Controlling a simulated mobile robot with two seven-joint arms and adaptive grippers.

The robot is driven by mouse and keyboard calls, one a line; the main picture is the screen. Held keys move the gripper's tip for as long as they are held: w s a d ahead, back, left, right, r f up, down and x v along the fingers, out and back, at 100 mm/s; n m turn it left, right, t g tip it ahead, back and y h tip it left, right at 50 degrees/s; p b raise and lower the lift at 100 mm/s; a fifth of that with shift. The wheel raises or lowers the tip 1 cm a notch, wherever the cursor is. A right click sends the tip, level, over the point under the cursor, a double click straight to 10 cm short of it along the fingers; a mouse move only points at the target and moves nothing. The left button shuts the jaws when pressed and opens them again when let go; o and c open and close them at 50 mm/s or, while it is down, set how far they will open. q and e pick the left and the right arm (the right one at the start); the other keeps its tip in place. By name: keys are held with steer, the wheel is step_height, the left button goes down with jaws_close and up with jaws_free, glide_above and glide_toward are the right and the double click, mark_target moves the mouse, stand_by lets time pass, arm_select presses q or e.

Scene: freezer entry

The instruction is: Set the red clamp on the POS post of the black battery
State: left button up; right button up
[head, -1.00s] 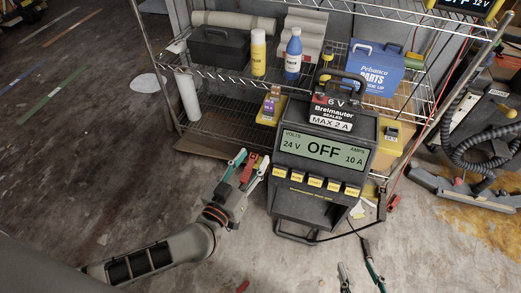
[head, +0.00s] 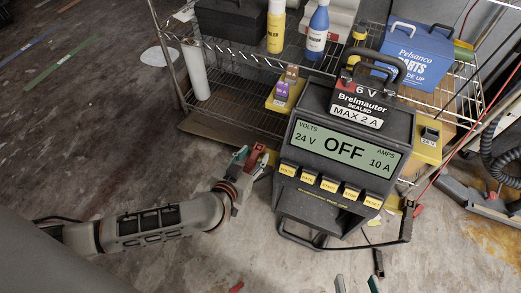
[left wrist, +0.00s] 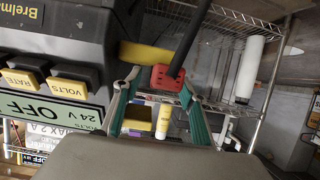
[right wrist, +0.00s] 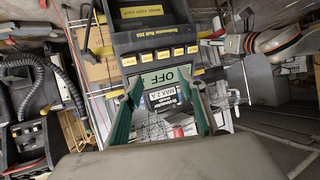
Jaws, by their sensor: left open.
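The red clamp (head: 255,156) is at the charger's left side, by a yellow bracket (left wrist: 146,54). In the left wrist view the red clamp (left wrist: 166,78) is between my left fingertips, with a dark part running up from it. My left gripper (head: 250,158) is open around it; contact cannot be told. The black battery (head: 357,110), labelled 6 V and MAX 2 A, stands upright on the charger (head: 345,145). A small red part (head: 344,86) shows on its top; post lettering is unreadable. My right gripper (right wrist: 163,100) is open and empty, in front of the charger.
The charger's display reads OFF, 24 V and 10 A. The wire shelf (head: 240,120) behind holds bottles and a blue parts box (head: 415,55). Floor left of the charger is clear.

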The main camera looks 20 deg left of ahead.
arm_select(q)
steer(key=shift+w+f, duration=0.2)
steer(key=shift+w, duration=0.1)
steer(key=shift+w+r, duration=0.15)
steer(key=shift+r, duration=0.1)
arm_select(e)
steer(key=shift+w+a+r, duration=0.1)
steer(key=shift+w+r, duration=0.05)
steer(key=shift+r, duration=0.15)
arm_select(q)
jaws_close()
